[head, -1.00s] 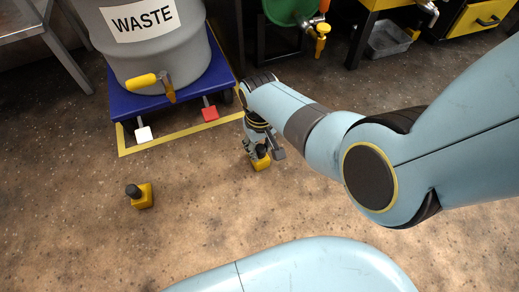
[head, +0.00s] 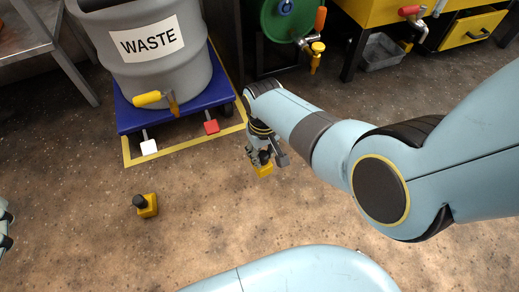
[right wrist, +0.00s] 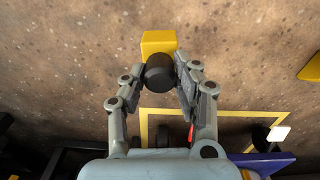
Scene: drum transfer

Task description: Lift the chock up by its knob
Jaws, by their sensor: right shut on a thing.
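The yellow chock (head: 264,170) with its black knob is at my right gripper (head: 259,155) in the head view, right of the trolley's front corner. In the right wrist view, the gripper (right wrist: 166,72) is shut on the black knob (right wrist: 159,74), one finger on each side. The chock's yellow body (right wrist: 158,42) shows beyond the knob. I cannot tell whether its base touches the floor. A second yellow chock (head: 148,207) with a black knob stands on the floor to the left, apart from the gripper.
A grey waste drum (head: 160,70) stands on a blue trolley (head: 130,117) with a white pedal (head: 149,147) and a red pedal (head: 211,127). Yellow floor tape (head: 185,146) runs around it. Open brown floor lies in front.

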